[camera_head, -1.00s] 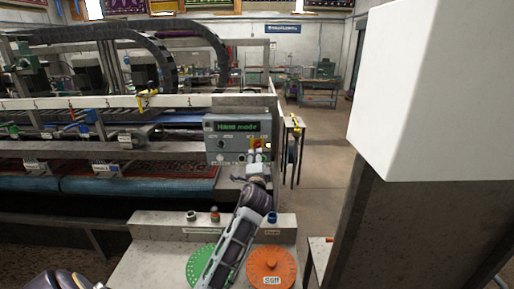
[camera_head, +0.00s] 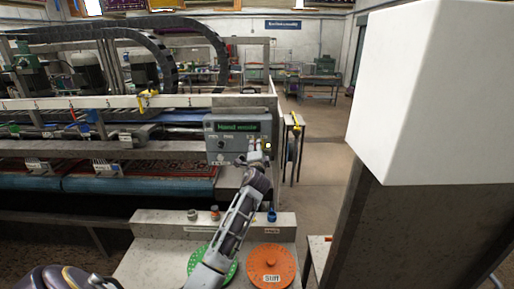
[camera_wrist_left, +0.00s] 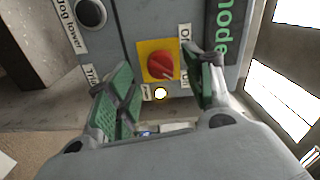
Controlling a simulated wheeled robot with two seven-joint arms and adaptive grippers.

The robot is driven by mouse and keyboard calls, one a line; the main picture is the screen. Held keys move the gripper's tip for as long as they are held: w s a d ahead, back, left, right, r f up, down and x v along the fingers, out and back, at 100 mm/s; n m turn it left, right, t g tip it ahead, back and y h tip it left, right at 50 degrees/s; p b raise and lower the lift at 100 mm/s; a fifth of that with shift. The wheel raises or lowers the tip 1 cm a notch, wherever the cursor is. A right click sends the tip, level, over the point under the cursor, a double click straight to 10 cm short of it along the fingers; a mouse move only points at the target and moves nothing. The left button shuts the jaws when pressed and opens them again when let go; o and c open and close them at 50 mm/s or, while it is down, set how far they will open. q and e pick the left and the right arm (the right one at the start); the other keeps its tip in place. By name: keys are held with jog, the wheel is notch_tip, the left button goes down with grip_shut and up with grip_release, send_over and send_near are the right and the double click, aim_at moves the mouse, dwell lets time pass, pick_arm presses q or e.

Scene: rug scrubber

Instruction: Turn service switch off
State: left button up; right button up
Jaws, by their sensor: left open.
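The grey control panel (camera_head: 232,138) is on the machine in the middle of the head view, with a green-lit display (camera_head: 237,127) that seems to read "Hand mode". In the left wrist view, a red rotary switch (camera_wrist_left: 160,65) sits on a yellow square plate (camera_wrist_left: 145,47) on the panel. Its label is partly hidden by a finger, so I cannot read it fully. My left gripper (camera_wrist_left: 160,85) is open, with one green-padded finger on each side of the switch, and nothing is held. In the head view the left gripper (camera_head: 257,156) covers the panel's lower right corner.
A lit white button (camera_wrist_left: 160,93) lies beside the red switch, and a black knob (camera_wrist_left: 90,13) is at upper left. Below the panel stands a pale console with a green disc (camera_head: 228,268) and an orange disc (camera_head: 271,264). A large white block (camera_head: 430,95) fills the right.

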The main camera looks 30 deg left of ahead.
pick_arm(q)
jog(key=shift+x, duration=1.3)
jog(key=c, duration=1)
